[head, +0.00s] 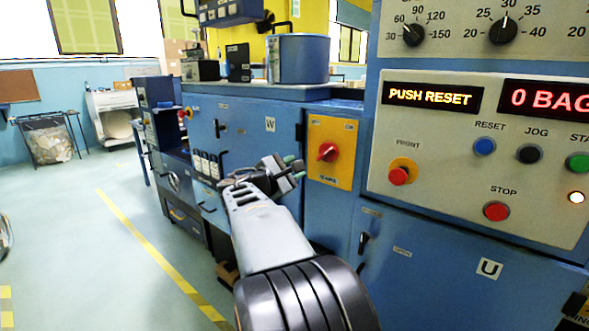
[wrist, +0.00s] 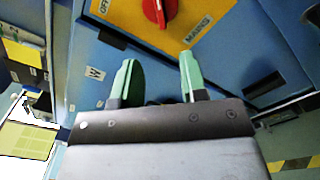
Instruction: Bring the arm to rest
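My gripper (head: 294,170) is at the end of my outstretched arm in the head view, in front of the blue machine cabinet (head: 255,135). In the wrist view its two green fingertips (wrist: 157,78) stand apart with nothing between them. The red rotary switch (wrist: 159,10) on its yellow plate (wrist: 205,32), marked MAINS, lies beyond the fingertips. In the head view the switch (head: 328,152) is to the right of my gripper. No contact between gripper and switch shows.
A control panel (head: 440,200) at the right has a PUSH RESET display (head: 432,96), a blue reset button (head: 484,146) and red stop buttons. Cabinet handles (head: 363,243) stick out below. Open floor (head: 70,220) with a yellow line lies at the left.

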